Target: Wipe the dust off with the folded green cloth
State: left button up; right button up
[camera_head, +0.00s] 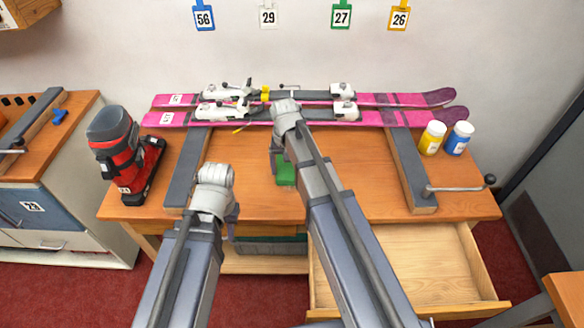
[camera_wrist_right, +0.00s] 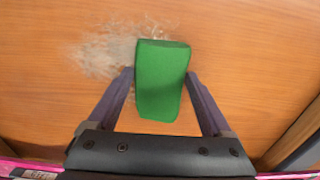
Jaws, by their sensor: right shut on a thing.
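The folded green cloth (camera_head: 286,174) is in my right gripper, low over the wooden bench top. In the right wrist view the cloth (camera_wrist_right: 161,82) sits between the two fingers of my right gripper (camera_wrist_right: 160,85). A pale grey patch of dust (camera_wrist_right: 108,52) lies on the wood beside the cloth, to its left and partly behind its upper end. I cannot tell whether the cloth touches the wood. My left gripper (camera_head: 232,225) is over the front edge of the bench at left of centre; its fingers are mostly hidden behind its wrist.
Pink skis (camera_head: 385,118) lie across two grey-topped supports at the back of the bench (camera_head: 355,185). A red and black ski boot (camera_head: 122,155) stands at the left. A yellow bottle (camera_head: 432,138) and a blue bottle (camera_head: 458,138) stand at the right. An open drawer (camera_head: 425,265) juts out below.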

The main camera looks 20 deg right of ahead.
aim_at(294, 176)
jog(key=shift+w+a, duration=0.15)
jog(key=shift+a, duration=0.45)
jog(key=shift+s+a, duration=0.3)
jog(key=shift+s, duration=0.65)
jog(key=shift+d, duration=0.15)
jog(key=shift+s+d, duration=0.25)
jog(key=shift+d, duration=0.65)
jog(key=shift+s+d, duration=0.2)
jog(key=shift+d, duration=0.65)
jog(key=shift+d, duration=0.15)
jog(key=shift+s+d, duration=0.25)
jog(key=shift+d, duration=0.6)
jog(key=shift+s+d, duration=0.2)
jog(key=shift+d, duration=0.6)
jog(key=shift+d, duration=0.15)
